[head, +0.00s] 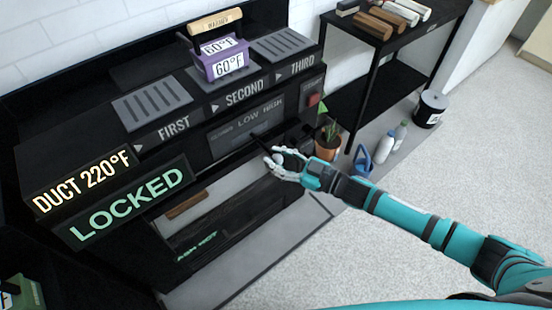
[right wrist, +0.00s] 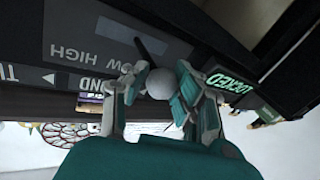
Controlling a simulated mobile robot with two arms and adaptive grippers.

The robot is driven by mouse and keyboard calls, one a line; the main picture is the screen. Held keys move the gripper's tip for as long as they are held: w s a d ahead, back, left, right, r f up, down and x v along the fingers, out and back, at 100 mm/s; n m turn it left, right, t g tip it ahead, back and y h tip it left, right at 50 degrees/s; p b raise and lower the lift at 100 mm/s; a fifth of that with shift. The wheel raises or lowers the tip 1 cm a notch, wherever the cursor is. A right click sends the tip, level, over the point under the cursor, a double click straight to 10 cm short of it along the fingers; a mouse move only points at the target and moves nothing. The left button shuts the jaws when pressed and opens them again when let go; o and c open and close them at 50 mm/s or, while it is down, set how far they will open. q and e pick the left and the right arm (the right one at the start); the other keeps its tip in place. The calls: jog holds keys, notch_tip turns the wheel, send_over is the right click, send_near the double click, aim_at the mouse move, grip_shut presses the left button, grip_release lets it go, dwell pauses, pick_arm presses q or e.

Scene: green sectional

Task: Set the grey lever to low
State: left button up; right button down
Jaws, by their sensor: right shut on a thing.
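The grey lever's round grey knob (right wrist: 160,83) sits between the fingers of my right gripper (right wrist: 157,92) in the right wrist view. Its thin dark shaft (right wrist: 138,47) runs from the knob toward the panel, near the LOW lettering. In the head view my right gripper (head: 279,163) is at the front of the black unit, just below the grey LOW/HIGH panel (head: 250,124). It is shut on the lever knob, and the fingers hide part of it. Which setting the lever is at is hard to tell. My left gripper is not in view.
A LOCKED sign (head: 128,204) and a DUCT 220°F sign (head: 82,182) stand at the left. A purple 60°F block (head: 222,64) sits on top. A potted plant (head: 328,146) and bottles (head: 400,134) stand right of my gripper. The floor in front is clear.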

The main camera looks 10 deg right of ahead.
jog(key=shift+s+a+f, duration=0.1)
jog(key=shift+s+a, duration=0.15)
jog(key=c, duration=1)
grip_release()
jog(key=shift+w+d, duration=0.15)
jog(key=v, duration=1.2)
